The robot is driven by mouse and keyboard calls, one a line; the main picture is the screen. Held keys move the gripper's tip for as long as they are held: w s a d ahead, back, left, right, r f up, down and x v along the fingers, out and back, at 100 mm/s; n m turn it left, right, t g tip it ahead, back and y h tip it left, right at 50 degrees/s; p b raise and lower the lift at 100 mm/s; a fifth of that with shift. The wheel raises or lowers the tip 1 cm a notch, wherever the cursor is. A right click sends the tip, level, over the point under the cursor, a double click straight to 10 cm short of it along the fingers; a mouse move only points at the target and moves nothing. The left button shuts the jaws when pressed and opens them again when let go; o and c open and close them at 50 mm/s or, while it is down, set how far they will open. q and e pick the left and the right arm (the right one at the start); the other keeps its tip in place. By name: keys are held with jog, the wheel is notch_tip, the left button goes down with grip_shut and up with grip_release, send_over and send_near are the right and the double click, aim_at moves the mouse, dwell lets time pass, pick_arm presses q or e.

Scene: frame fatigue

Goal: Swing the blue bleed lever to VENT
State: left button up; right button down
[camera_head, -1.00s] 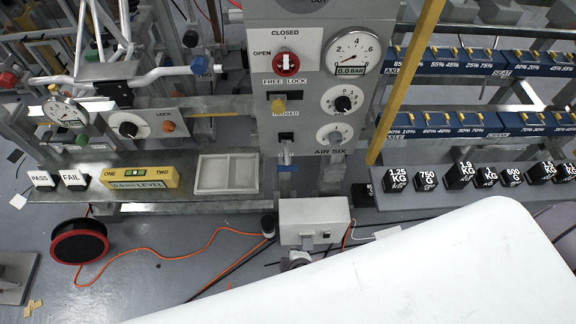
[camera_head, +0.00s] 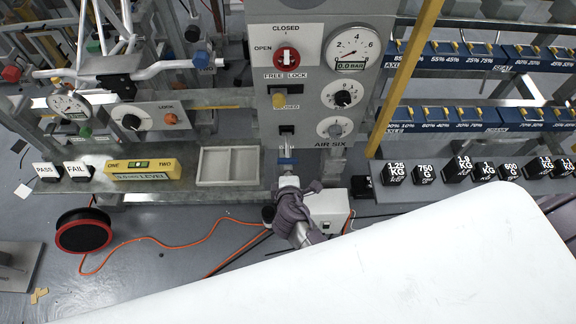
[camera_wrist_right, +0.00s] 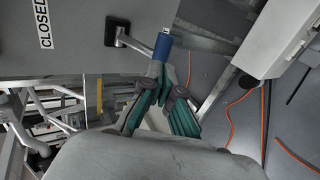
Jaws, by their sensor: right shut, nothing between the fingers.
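The blue bleed lever (camera_head: 286,161) sticks out below its slot on the grey panel, above my right gripper in the head view. In the right wrist view its blue end (camera_wrist_right: 162,46) sits on a metal stem that comes from a black slot plate (camera_wrist_right: 113,31). My right gripper (camera_head: 288,180) is just below the lever in the head view. In the wrist view its green-padded fingers (camera_wrist_right: 160,72) converge close to the blue end; they are shut with nothing between them. I cannot tell if they touch it. The label under the slot is hidden. My left gripper is out of view.
A grey-white box (camera_head: 328,212) stands right beside my right gripper. An empty tray (camera_head: 227,166) lies to the left.

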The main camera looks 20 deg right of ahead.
aim_at(288, 163)
jog(key=shift+x, duration=1.6)
jog(key=f+b, duration=0.2)
jog(key=shift+w+d+f+b, duration=0.1)
jog(key=shift+w+f+b, duration=0.15)
jog(key=shift+b, duration=0.1)
jog(key=shift+r, duration=0.2)
